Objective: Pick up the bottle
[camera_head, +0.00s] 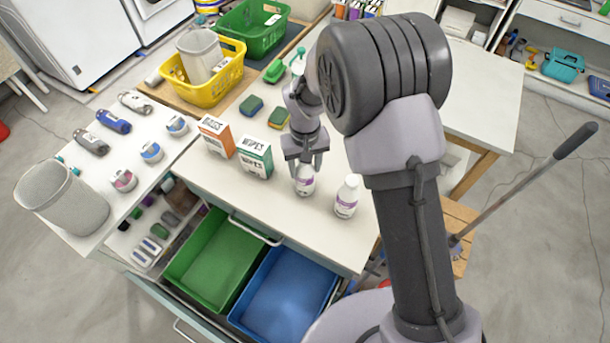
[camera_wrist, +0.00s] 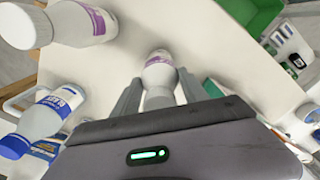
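A white bottle with a purple label (camera_head: 305,187) stands on the white counter, directly below my gripper (camera_head: 305,160). My gripper points down and is open. In the wrist view the same bottle (camera_wrist: 160,75) lies between the two fingers (camera_wrist: 157,90), its cap end towards the gripper. There seems to be a gap on each side of it. A second white bottle with a purple label (camera_head: 346,200) stands to the right on the counter. It also shows large at the upper left of the wrist view (camera_wrist: 95,22).
An orange box (camera_head: 216,137) and a green wipes box (camera_head: 256,158) stand left of my gripper. Sponges (camera_head: 279,118) lie behind it. Below the counter, an open drawer holds a green bin (camera_head: 205,285) and a blue bin (camera_head: 290,295). A blue-capped bottle (camera_wrist: 45,118) shows in the wrist view.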

